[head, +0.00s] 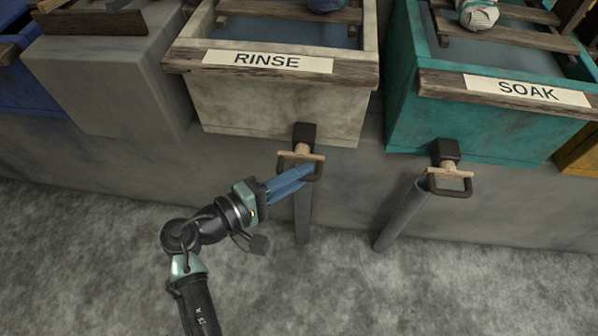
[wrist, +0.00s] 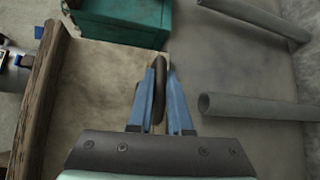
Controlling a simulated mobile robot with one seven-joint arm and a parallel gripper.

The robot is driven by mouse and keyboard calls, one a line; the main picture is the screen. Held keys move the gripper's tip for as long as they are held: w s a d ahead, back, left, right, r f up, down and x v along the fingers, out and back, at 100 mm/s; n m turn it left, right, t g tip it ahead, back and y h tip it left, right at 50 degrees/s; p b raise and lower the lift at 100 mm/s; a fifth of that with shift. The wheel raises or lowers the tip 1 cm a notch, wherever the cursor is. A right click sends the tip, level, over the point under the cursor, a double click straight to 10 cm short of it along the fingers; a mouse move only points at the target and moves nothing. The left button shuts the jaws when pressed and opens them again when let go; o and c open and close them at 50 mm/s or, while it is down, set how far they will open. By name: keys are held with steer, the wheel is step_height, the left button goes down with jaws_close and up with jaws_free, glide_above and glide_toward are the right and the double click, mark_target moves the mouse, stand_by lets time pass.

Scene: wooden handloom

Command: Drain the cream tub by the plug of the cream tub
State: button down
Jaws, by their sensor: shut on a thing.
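The cream tub (head: 275,108), labelled RINSE, stands in the middle of the head view. A dark block-shaped outlet (head: 304,135) juts from its lower front. The plug of the cream tub (head: 301,157), a pale wooden crosspiece with a dark loop handle, sits at that outlet. My gripper (head: 309,170) reaches it from the lower left, its blue fingers shut on the loop. In the wrist view the dark loop (wrist: 158,84) shows edge-on between the fingers, which hide part of it. The cream tub's front (wrist: 100,85) is behind.
A grey pipe (head: 302,212) stands below the cream tub's outlet. To the right is a teal tub (head: 465,125), labelled SOAK, with a similar plug (head: 448,178) and pipe (head: 402,218). A grey stone ledge (head: 105,85) is at left. The floor in front is clear.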

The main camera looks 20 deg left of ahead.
steer(key=shift+s+d+p, duration=0.15)
steer(key=shift+s+p, duration=0.25)
steer(key=shift+s, duration=0.25)
steer(key=shift+s+d+p, duration=0.15)
steer(key=shift+s+p, duration=0.2)
steer(key=shift+s, duration=0.25)
steer(key=c, duration=0.8)
jaws_free()
steer(key=shift+c, duration=0.2)
